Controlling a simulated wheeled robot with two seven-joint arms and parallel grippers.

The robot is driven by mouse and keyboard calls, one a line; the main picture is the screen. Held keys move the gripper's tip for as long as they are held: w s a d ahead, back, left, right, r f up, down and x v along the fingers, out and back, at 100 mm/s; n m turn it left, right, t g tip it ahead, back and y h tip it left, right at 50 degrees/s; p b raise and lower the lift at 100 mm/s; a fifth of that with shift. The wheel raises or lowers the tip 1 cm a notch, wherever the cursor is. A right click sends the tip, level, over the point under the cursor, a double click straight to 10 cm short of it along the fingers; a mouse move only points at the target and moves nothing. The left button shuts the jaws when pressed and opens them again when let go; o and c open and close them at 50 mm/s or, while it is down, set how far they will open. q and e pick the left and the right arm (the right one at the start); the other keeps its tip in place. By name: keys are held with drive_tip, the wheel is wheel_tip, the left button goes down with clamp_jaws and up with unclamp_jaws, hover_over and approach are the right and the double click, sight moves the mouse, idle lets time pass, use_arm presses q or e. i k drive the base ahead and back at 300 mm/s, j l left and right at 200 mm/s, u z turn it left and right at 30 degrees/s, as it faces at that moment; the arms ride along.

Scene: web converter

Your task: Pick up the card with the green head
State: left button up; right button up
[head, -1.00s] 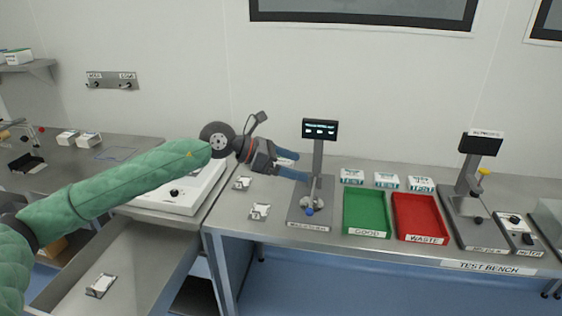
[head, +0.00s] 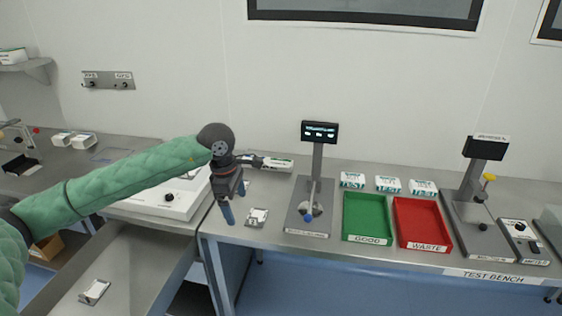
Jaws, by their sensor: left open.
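Small pale cards lie about. One card (head: 257,217) lies flat on the test bench just right of my left gripper. Another card (head: 94,291) lies on the lower grey surface at bottom left. A third lies mostly hidden behind my gripper. No green head can be made out on these cards at this size. My left gripper (head: 228,210) hangs with its blue fingers pointing down, at the bench's left end. It is open, with nothing seen between its fingers. My right gripper is not in view.
A grey stand with a screen (head: 318,160), a green GOOD tray (head: 346,222) and a red WASTE tray (head: 400,228) stand to the right. Small TEST boxes (head: 388,184) stand behind the trays.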

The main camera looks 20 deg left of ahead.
sight(273, 163)
drive_tip(key=i, duration=1.2)
